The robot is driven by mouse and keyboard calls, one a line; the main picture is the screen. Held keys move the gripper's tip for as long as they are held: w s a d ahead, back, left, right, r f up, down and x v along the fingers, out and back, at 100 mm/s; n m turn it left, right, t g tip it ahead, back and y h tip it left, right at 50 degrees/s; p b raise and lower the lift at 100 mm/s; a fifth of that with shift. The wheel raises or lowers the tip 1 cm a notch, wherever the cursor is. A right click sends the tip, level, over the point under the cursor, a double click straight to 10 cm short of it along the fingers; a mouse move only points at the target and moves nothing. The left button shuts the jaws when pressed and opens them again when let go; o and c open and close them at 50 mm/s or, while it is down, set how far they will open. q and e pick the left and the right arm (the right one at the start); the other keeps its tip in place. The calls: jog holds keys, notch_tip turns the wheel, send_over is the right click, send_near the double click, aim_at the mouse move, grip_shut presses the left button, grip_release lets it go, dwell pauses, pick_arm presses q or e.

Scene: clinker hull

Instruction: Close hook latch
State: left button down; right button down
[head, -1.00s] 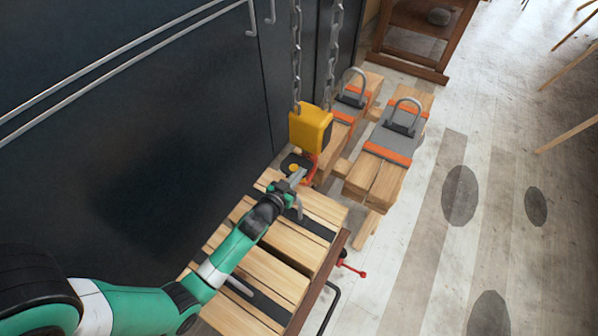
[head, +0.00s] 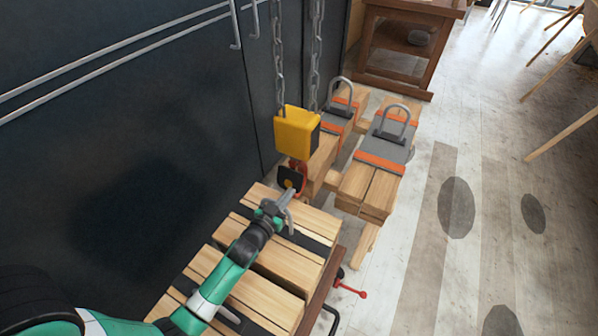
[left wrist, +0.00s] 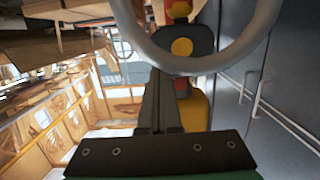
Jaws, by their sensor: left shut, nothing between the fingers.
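The yellow hoist block (head: 297,131) hangs from two chains in the head view. Below it is the red hook (head: 301,174) with its dark latch plate (head: 289,179). The hook's latch plate shows in the left wrist view with a yellow round spot (left wrist: 181,47). My left gripper (head: 284,196) is shut and empty, just below and beside the hook, over the timber stack. In the left wrist view a large grey ring (left wrist: 205,66) crosses in front of the hook and hides part of it. Whether the fingers touch the latch cannot be told. My right gripper is not in view.
The strapped timber stack (head: 262,285) lies under my left arm. Two more timber bundles with grey lifting loops (head: 393,122) stand behind it. A dark cabinet wall (head: 120,130) closes off the left side. The floor at right (head: 480,190) is mostly clear.

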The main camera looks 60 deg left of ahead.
pick_arm(q)
jog(key=shift+f, duration=0.25)
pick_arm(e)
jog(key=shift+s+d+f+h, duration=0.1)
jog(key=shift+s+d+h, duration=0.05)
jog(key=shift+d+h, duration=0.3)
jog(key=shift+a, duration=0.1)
pick_arm(q)
jog(key=v, duration=1.1)
jog(key=shift+s, duration=0.25)
jog(key=shift+d, duration=0.1)
